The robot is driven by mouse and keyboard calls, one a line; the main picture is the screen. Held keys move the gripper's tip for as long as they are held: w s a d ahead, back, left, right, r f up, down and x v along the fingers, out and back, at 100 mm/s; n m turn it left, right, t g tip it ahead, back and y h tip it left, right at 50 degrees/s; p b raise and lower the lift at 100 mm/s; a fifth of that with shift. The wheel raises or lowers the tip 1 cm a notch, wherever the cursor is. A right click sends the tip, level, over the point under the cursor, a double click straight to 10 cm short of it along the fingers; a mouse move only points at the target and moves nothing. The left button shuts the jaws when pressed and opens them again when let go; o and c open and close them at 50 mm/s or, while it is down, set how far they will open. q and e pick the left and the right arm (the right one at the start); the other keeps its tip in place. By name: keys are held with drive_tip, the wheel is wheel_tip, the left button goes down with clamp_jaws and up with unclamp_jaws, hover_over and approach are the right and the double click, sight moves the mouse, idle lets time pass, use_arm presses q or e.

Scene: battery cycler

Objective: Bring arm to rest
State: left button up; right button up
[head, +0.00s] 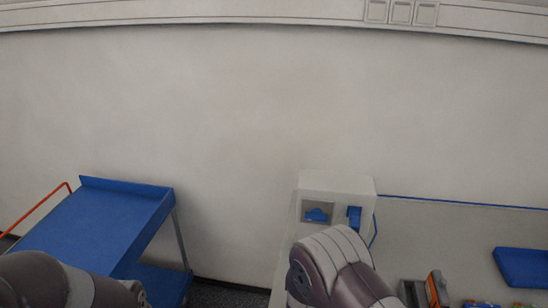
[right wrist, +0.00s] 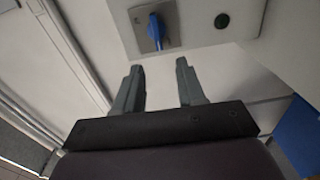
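My right gripper (right wrist: 157,70) shows in the right wrist view. Its two grey fingers stand apart with nothing between them. Beyond the fingertips is a grey panel with a blue object (right wrist: 154,31) in it and a round dark green button (right wrist: 222,21). In the head view my right arm (head: 335,270) rises from the bottom, in front of a white box (head: 345,186); its gripper is hidden there. My left arm (head: 45,280) shows at the bottom left, and its gripper cannot be seen.
The white box has a blue object in a recess (head: 318,212) and a blue part (head: 354,217) beside it. A blue cart (head: 95,225) with an orange handle (head: 40,212) stands left. A blue tray (head: 524,267) and an orange-grey device (head: 436,288) lie right on the bench (head: 430,235).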

drive_tip(key=s+d+m+g+y, duration=0.2)
drive_tip(key=s+m+g, duration=0.5)
drive_tip(key=s, duration=0.3)
drive_tip(key=s+d+m+g+y, duration=0.2)
drive_tip(key=s+m+g, duration=0.5)
drive_tip(key=s, duration=0.4)
drive_tip(key=shift+s+d+r+m+g+y, duration=0.3)
drive_tip(key=shift+r+g, duration=0.1)
drive_tip(key=shift+g, duration=0.5)
drive_tip(key=shift+s+a, duration=0.1)
drive_tip(key=shift+s, duration=0.05)
